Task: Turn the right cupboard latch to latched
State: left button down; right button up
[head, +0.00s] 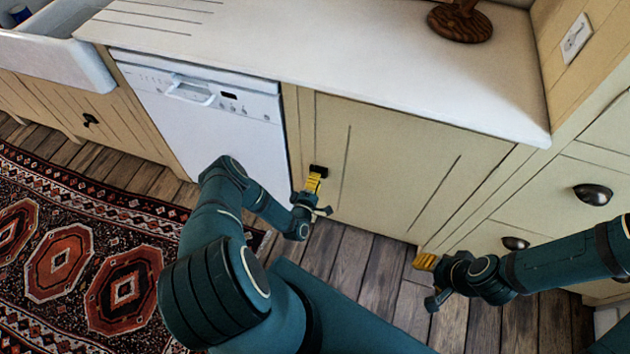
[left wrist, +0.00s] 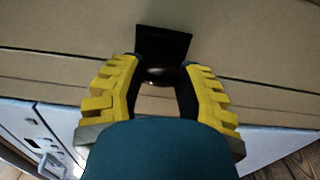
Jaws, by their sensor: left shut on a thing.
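The cupboard latch is a small black plate (head: 318,170) on the upper left of the cream cupboard door (head: 395,165), just right of the dishwasher. In the left wrist view, the dark square plate (left wrist: 163,43) has a rounded dark knob (left wrist: 160,75) in front of it. My left gripper (head: 315,180) is at the latch. Its yellow fingers (left wrist: 161,68) are shut on the knob, one on each side. The fingers hide part of the latch, and I cannot tell which way it is turned. My right gripper (head: 425,262) is low, near the cupboard's bottom right edge, apart from the latch.
A white dishwasher (head: 205,115) stands left of the cupboard, under a pale worktop (head: 400,65). Drawers with dark cup handles (head: 593,194) are at the right. A patterned rug (head: 75,255) covers the left floor. Bare wooden boards (head: 345,260) lie before the cupboard.

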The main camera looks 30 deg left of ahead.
pick_arm(q)
jog(key=shift+w+r, duration=0.1)
jog(key=c, duration=0.6)
grip_release()
jog(key=shift+o, duration=0.2)
notch_tip(320, 180, up, 10)
jog(key=shift+w+a+r, duration=0.1)
jog(key=shift+w, duration=0.05)
